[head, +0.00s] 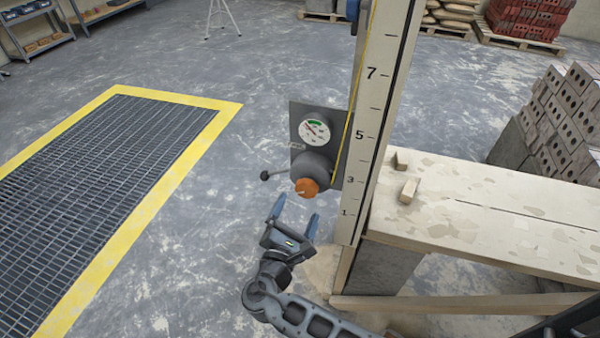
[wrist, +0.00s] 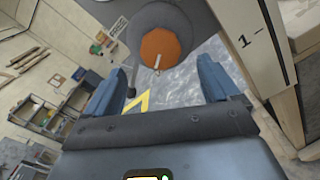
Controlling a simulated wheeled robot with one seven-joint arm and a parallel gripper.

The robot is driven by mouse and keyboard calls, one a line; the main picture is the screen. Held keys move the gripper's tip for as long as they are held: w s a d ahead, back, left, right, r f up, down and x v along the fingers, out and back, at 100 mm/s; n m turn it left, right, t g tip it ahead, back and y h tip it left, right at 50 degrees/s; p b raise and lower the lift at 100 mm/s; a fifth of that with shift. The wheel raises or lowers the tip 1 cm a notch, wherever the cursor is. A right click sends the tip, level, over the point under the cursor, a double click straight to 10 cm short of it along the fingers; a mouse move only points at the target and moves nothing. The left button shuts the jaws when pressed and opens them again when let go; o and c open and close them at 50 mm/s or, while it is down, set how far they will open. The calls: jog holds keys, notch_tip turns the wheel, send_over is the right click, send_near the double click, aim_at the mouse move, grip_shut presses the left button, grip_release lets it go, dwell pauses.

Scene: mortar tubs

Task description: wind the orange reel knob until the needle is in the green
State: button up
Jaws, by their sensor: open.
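The orange reel knob (head: 306,187) sits at the lower front of a dark reel housing on a grey plate. It also shows in the wrist view (wrist: 159,50), straight ahead between my fingers, with a pale mark on its face. A round white gauge (head: 314,131) with a green band at its top is above the knob. Its needle is too small to read surely, but it seems to lie outside the green. My gripper (head: 294,212) is open and empty, just below and in front of the knob, apart from it.
A lever with a black ball end (head: 265,176) sticks out left of the reel. A numbered upright board (head: 372,130) stands close on the right, beside a plank bench (head: 480,215) with small wood blocks. Open floor lies left, then a yellow-edged grate (head: 110,150).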

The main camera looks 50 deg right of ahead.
aim_at(305, 192)
jog(key=p+x, duration=0.1)
jog(key=x, duration=0.6)
jog(key=shift+w+d+f, duration=0.1)
jog(key=shift+d, duration=0.2)
jog(key=c, duration=1)
jog(key=shift+c, duration=0.2)
jog(key=shift+f+m+b, duration=0.15)
jog(key=shift+m+b, duration=0.25)
jog(key=shift+b, duration=0.1)
